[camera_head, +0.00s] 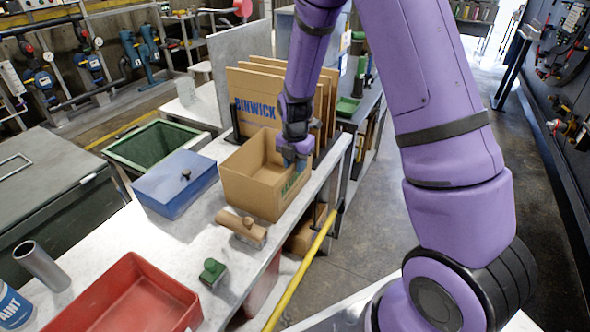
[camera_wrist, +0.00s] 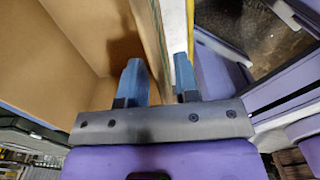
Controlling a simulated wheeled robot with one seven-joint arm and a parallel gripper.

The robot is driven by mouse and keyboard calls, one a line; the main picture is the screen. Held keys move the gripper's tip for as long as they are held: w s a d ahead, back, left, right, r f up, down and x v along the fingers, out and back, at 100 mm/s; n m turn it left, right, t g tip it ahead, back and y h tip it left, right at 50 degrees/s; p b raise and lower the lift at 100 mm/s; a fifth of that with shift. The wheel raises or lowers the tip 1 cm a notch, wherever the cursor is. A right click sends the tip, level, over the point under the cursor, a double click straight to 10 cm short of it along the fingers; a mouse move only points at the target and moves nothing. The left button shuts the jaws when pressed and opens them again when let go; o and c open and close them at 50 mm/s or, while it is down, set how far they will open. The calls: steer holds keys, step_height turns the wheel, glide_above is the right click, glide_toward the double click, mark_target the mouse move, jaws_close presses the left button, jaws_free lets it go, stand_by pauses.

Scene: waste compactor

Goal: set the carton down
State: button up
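An open-topped brown carton (camera_head: 251,190) stands upright on the white workbench (camera_head: 187,237), close to its right edge. Green print shows on its front right side. My gripper (camera_head: 296,162) points down at the carton's right rim. In the wrist view, the two blue fingers of my gripper (camera_wrist: 160,75) stand on either side of the carton wall (camera_wrist: 148,35). They are apart, and a light strip shows between the wall and the right finger. The carton's inside looks empty where it shows.
A blue box with a knob (camera_head: 176,183) and a green bin (camera_head: 152,147) are left of the carton. A wooden roller-like piece (camera_head: 241,227), a green block (camera_head: 212,272) and a red tray (camera_head: 130,298) lie in front. Upright cardboard sheets (camera_head: 250,100) stand behind. A yellow rail (camera_head: 300,270) runs along the bench's right side.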

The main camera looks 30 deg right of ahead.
step_height(320, 180, up, 10)
steer(key=s+r+m+t, duration=0.3)
steer(key=s+r+m, duration=0.9)
steer(key=r, duration=0.4)
steer(key=s+r+m+t, duration=0.1)
steer(key=s+r+m, duration=0.2)
steer(key=s+m, duration=0.3)
steer(key=s+r+m+t, duration=0.1)
steer(key=s+r+m, duration=0.2)
steer(key=s+m, duration=0.4)
steer(key=s, duration=0.4)
steer(key=shift+r, duration=0.3)
steer(key=shift+a, duration=0.1)
